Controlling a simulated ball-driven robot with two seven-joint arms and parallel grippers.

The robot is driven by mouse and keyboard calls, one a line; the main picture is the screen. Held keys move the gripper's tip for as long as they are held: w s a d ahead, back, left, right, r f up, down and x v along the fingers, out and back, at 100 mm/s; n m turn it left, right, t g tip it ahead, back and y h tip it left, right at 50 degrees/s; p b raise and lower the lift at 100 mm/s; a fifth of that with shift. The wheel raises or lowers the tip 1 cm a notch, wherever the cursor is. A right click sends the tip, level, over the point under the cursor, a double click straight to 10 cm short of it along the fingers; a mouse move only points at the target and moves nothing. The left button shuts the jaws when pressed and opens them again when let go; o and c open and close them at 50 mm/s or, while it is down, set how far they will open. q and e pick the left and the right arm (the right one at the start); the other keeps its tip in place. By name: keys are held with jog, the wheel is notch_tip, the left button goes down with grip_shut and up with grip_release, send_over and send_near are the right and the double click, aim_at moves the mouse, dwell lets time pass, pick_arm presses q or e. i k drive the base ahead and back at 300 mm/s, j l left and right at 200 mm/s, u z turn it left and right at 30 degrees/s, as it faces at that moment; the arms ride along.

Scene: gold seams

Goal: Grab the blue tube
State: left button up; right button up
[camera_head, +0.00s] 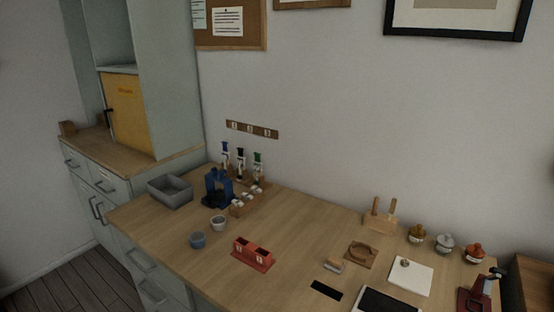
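Several small tubes stand upright in a wooden rack (262,186) near the back wall. The tube with the blue top (240,153) is in the middle of the back row. A tube with a dark blue or black top (225,147) stands to its left, and a tube with a green top (258,157) to its right. The lower parts of the tubes are partly hidden and too small to make out clearly. Neither of my grippers is in view.
A dark blue stand (218,188) is left of the rack, with a grey bin (170,191) beyond it. Two small cups, one blue (198,240) and one white (218,223), and a red block holder (252,254) are in front. The table's middle (310,232) is clear.

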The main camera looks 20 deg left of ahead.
aim_at(225, 155)
jog(key=j+z, duration=0.75)
jog(key=j, duration=0.2)
jog(key=k+j+z, duration=0.2)
jog(key=j+z, duration=0.2)
jog(key=j, duration=0.1)
